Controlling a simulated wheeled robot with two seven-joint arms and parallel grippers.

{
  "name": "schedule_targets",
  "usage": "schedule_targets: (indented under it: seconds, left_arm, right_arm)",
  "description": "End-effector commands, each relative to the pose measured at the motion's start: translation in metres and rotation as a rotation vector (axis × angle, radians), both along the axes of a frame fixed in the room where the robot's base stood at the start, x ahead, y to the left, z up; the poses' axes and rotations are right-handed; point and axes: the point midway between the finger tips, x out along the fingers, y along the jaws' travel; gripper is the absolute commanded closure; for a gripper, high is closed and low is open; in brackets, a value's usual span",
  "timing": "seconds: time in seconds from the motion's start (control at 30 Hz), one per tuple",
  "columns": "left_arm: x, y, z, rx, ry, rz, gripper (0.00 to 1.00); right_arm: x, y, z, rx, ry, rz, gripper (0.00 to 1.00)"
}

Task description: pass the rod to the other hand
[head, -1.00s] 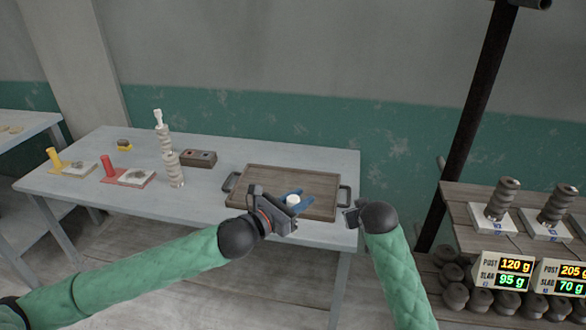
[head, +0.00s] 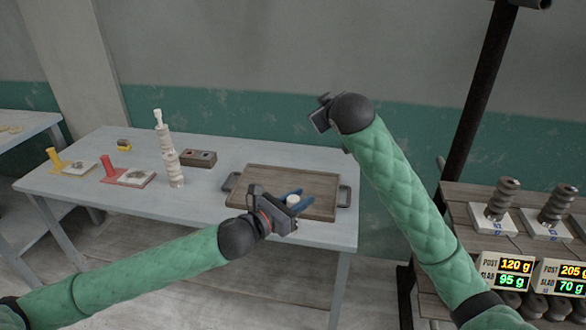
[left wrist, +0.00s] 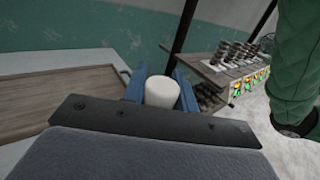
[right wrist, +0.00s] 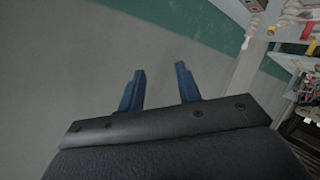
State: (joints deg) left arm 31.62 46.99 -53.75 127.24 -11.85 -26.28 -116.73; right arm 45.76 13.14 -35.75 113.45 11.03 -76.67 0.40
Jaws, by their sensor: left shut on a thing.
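The rod is a white cylinder (head: 293,199) held between the blue fingers of my left gripper (head: 291,202), over the front edge of the wooden tray. In the left wrist view the rod (left wrist: 162,92) shows its pale round end between the two fingers (left wrist: 155,88); its lower part is hidden. My right gripper (head: 320,112) is raised, up and to the right of the left one, against the wall. In the right wrist view its two blue fingers (right wrist: 160,88) stand apart with nothing between them.
The wooden tray (head: 262,180) with dark handles lies on the pale table (head: 215,210). A stacked pale column (head: 168,150), a brown block (head: 199,158) and red and yellow stamps stand to the left. A shelf with dark spiral posts and displays (head: 502,262) is at right.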

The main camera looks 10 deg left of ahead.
Motion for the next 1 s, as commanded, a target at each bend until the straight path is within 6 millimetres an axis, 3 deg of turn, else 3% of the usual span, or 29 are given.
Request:
schedule_targets:
  seconds: [0.2, 0.5, 0.77, 1.0]
  left_arm:
    - [0.000, 0.000, 0.000, 0.000, 0.000, 0.000, 0.95]
    - [0.000, 0.000, 0.000, 0.000, 0.000, 0.000, 0.95]
    - [0.000, 0.000, 0.000, 0.000, 0.000, 0.000, 0.95]
    - [0.000, 0.000, 0.000, 0.000, 0.000, 0.000, 0.95]
  right_arm:
    - [-0.006, 0.027, 0.049, -0.051, -0.044, 0.065, 0.66]
    - [-0.020, 0.061, 0.099, -0.129, -0.069, 0.148, 0.66]
    - [-0.036, 0.086, 0.125, -0.209, -0.051, 0.209, 0.66]
    - [-0.051, 0.102, 0.129, -0.291, 0.016, 0.252, 0.66]
